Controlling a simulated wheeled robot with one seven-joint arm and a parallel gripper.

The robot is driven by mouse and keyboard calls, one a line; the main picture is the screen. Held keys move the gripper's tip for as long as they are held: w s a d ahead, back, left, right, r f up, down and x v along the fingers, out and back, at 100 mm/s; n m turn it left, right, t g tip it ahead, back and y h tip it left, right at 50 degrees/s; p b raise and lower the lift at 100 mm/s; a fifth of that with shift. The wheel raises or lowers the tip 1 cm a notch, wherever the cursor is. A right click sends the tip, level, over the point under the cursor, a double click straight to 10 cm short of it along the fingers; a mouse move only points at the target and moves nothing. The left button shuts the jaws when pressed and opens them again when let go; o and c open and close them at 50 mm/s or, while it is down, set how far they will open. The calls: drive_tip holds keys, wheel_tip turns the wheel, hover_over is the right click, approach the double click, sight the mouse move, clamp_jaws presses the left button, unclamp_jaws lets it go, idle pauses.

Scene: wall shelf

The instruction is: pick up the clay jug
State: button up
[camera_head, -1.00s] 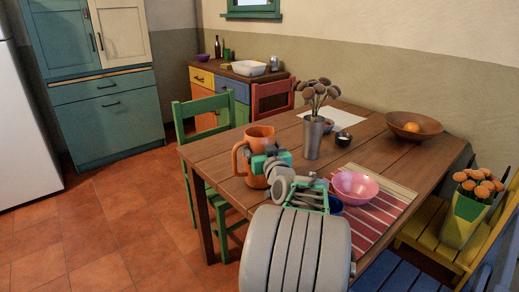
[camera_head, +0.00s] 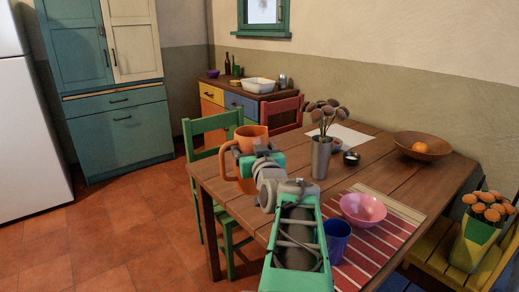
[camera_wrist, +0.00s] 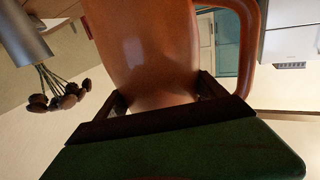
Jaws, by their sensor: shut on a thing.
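The clay jug (camera_head: 252,133) is orange-brown with a side handle and looks upright at the table's left end in the head view. It appears raised above the tabletop, though my gripper and arm partly hide its lower part. My gripper (camera_head: 250,160) is shut on the jug's body. In the wrist view the jug (camera_wrist: 150,45) fills the upper middle, with its handle curving on the right. The two fingers of my gripper (camera_wrist: 163,97) press on either side of its body there.
The wooden table (camera_head: 285,190) holds a metal vase (camera_head: 320,158) of dried flowers, a pink bowl (camera_head: 362,209), a blue cup (camera_head: 337,238) and a wooden bowl (camera_head: 423,147). A green chair (camera_head: 212,125) stands close behind the jug. Open floor lies left of the table.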

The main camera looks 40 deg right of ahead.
sight(234, 142)
drive_tip(key=shift+s+a+r+p, duration=0.1)
drive_tip(key=shift+a+r, duration=0.5)
drive_tip(key=shift+a, duration=0.5)
drive_tip(key=shift+a+r+p, duration=0.1)
drive_tip(key=shift+a+r, duration=0.5)
drive_tip(key=shift+a, duration=0.5)
drive_tip(key=shift+s+a+r+p, duration=0.1)
drive_tip(key=shift+a+r, duration=0.5)
drive_tip(key=shift+a, duration=0.5)
